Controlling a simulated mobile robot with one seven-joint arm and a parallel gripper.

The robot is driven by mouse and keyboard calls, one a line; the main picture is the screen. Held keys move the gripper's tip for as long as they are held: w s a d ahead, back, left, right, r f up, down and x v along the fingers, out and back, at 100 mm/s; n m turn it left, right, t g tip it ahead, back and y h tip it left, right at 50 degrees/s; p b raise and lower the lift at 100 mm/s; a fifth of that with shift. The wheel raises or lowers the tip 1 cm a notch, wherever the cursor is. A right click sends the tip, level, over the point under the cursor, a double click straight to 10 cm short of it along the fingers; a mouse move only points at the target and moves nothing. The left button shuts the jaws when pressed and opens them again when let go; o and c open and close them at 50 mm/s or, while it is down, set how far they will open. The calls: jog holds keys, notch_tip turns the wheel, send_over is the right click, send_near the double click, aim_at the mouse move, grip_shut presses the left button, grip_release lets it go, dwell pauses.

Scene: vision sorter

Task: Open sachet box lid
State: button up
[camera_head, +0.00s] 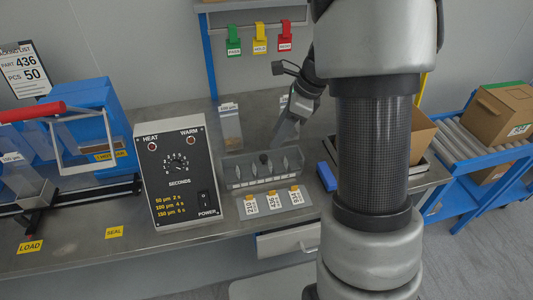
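A clear, low box with several compartments (236,182) stands on the grey bench at the centre; it looks like the sachet box. A small dark knob (264,158) shows on its top face, so the lid appears to be shut. My gripper (281,143) points down just behind the box, near its back edge. It is seen from the side and small, so I cannot tell whether its fingers are apart or whether it touches the lid. My arm crosses the right half of the head view and hides part of the bench.
A timer box (178,172) stands close to the left of the clear box. Labelled cards (272,204) lie in front, and a blue block (327,177) lies to the right. Tags hang behind. A sealer with a red handle (32,112) is at far left.

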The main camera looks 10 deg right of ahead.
aim_at(264, 156)
jog(key=b+x, duration=0.1)
jog(key=x, duration=0.8)
jog(key=shift+b, duration=0.35)
jog(key=shift+r, duration=0.1)
grip_shut()
